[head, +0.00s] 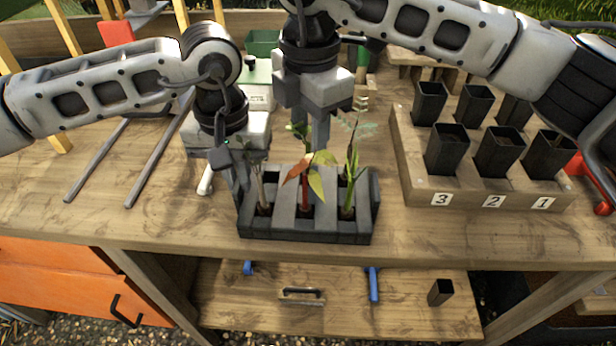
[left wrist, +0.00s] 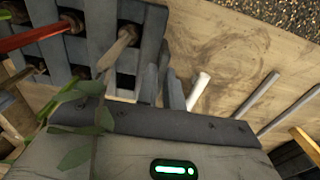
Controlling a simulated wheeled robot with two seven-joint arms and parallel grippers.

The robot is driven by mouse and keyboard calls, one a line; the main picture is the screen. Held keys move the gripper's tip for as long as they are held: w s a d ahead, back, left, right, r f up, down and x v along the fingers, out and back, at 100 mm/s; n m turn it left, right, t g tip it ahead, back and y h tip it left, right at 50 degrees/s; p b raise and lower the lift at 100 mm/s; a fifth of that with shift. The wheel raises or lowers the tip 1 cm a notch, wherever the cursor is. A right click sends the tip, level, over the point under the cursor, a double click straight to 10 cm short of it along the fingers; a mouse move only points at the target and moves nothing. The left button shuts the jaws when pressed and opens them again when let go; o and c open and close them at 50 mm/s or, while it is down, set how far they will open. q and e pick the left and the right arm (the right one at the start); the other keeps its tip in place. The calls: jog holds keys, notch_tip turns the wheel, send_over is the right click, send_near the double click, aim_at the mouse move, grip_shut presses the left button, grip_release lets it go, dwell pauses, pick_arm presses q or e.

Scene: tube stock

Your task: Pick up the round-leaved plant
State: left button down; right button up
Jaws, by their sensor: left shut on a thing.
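The round-leaved plant, with a pale brown stem (head: 262,188), stands in the left slot of the dark grey tube rack (head: 340,238). In the left wrist view its stem (left wrist: 116,50) and oval green leaves (left wrist: 78,140) pass in front of my gripper's body. My left gripper (head: 238,195) is down at the rack's left end, beside the stem. Its fingers, seen in the left wrist view (left wrist: 163,88), appear shut on the rack's end wall, with the stem outside them. My right gripper (head: 320,135) hangs behind the plants; its fingertips are partly hidden.
A red-stemmed plant (head: 305,190) and a green-stemmed plant (head: 349,190) stand in the same rack. At the right, a wooden block (head: 415,188) numbered 1 to 3 holds several black pots. Metal rods (head: 160,150) lie at the left. The bench front edge is clear.

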aim_at(308, 158)
jog(key=f, duration=0.5)
jog(key=shift+w+a+f, duration=0.1)
jog(key=shift+w+f, duration=0.1)
jog(key=shift+f, duration=0.2)
grip_shut()
